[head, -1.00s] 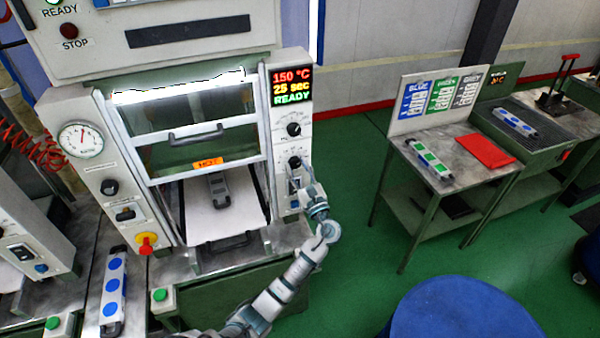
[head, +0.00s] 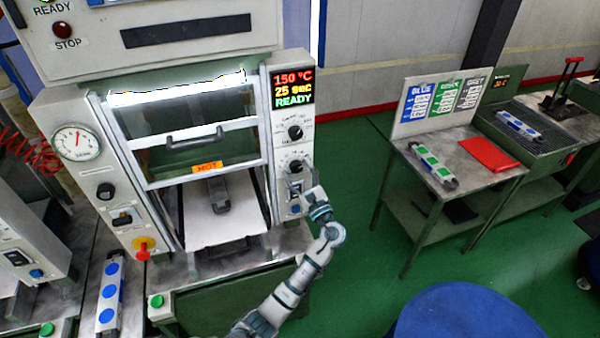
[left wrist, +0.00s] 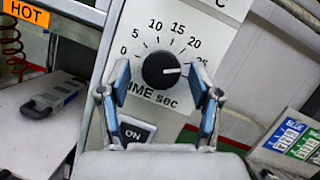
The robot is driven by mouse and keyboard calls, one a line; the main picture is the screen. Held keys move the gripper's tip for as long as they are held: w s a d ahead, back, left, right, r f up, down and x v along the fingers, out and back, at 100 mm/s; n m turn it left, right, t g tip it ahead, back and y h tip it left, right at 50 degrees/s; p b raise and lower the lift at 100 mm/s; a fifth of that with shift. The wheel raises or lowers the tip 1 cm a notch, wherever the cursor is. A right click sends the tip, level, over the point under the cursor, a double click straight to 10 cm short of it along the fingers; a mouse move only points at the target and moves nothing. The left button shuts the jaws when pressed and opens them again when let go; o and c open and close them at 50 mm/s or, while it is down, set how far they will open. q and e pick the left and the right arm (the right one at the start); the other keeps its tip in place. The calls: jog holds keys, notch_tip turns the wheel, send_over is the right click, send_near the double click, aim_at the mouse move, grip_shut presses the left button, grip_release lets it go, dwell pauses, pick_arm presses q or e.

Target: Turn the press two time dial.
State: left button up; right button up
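The press time dial (head: 296,166) is a black round knob on the white panel right of the press window. In the left wrist view the dial (left wrist: 161,69) has a white mark pointing right, towards the 25 end of its "TIME sec" scale. The display (head: 293,87) above reads 150 °C, 25 sec, READY. My left gripper (head: 299,182) is in front of the panel just below the dial. In the left wrist view its two fingers are apart, one on either side of the dial; I cannot tell whether they touch it. My right gripper is not in view.
A second black dial (head: 295,132) sits above the time dial. An ON switch (left wrist: 137,133) is below it. The press (head: 198,185) has a HOT label and a mould piece (head: 218,194) inside. A side table (head: 455,150) and a blue round object (head: 466,315) stand right.

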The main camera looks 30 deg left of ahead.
pick_arm(q)
jog(key=shift+a, duration=0.1)
jog(key=shift+s, duration=0.2)
jog(key=v, duration=1.1)
jog(key=shift+d+f, duration=0.25)
jog(key=shift+d, duration=0.1)
jog(key=shift+w, duration=0.1)
jog(key=shift+d, duration=0.1)
